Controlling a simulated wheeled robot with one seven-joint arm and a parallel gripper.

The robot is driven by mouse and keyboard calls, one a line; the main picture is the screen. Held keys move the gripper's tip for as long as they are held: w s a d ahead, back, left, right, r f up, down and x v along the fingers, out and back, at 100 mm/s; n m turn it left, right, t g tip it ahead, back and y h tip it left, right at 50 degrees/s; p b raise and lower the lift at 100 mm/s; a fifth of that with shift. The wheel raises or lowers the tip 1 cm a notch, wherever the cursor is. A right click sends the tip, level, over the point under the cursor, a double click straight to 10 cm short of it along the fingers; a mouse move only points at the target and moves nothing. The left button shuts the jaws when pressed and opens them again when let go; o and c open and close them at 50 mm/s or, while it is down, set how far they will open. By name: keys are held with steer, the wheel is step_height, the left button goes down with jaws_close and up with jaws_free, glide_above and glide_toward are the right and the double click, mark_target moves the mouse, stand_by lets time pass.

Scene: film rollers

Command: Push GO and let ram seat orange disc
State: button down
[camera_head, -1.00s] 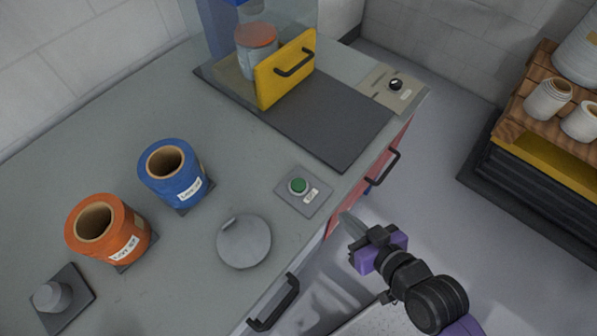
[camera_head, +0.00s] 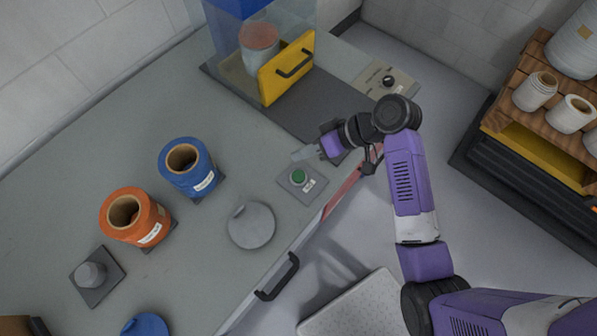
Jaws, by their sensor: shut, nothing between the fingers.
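The green GO button (camera_head: 299,176) sits on a small grey plate (camera_head: 308,191) near the counter's front edge. My gripper (camera_head: 298,155) is shut and empty, a little above and behind the button in the picture, apart from it as far as I can tell. The press with clear walls stands at the back, with a blue part (camera_head: 240,8) at its top. Inside it is a pale cylinder (camera_head: 259,62) with an orange-red top, the orange disc (camera_head: 260,36). A yellow door (camera_head: 286,70) with a black handle stands in front of the cylinder.
An orange roll (camera_head: 152,228) and a blue roll (camera_head: 201,178) stand left on the counter. A grey round lid (camera_head: 251,226) lies near the button. A dial plate (camera_head: 388,82) is at the back right. A wooden shelf with white rolls (camera_head: 535,91) stands right.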

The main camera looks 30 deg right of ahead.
steer(key=shift+f, duration=0.1)
steer(key=b, duration=0.7)
glide_above(302, 176)
step_height(302, 176, down, 7)
steer(key=shift+f, duration=0.2)
steer(key=shift+f+b, duration=0.45)
steer(key=shift+f, duration=0.2)
steer(key=shift+f, duration=0.15)
stand_by(1.2)
steer(key=shift+f, duration=0.3)
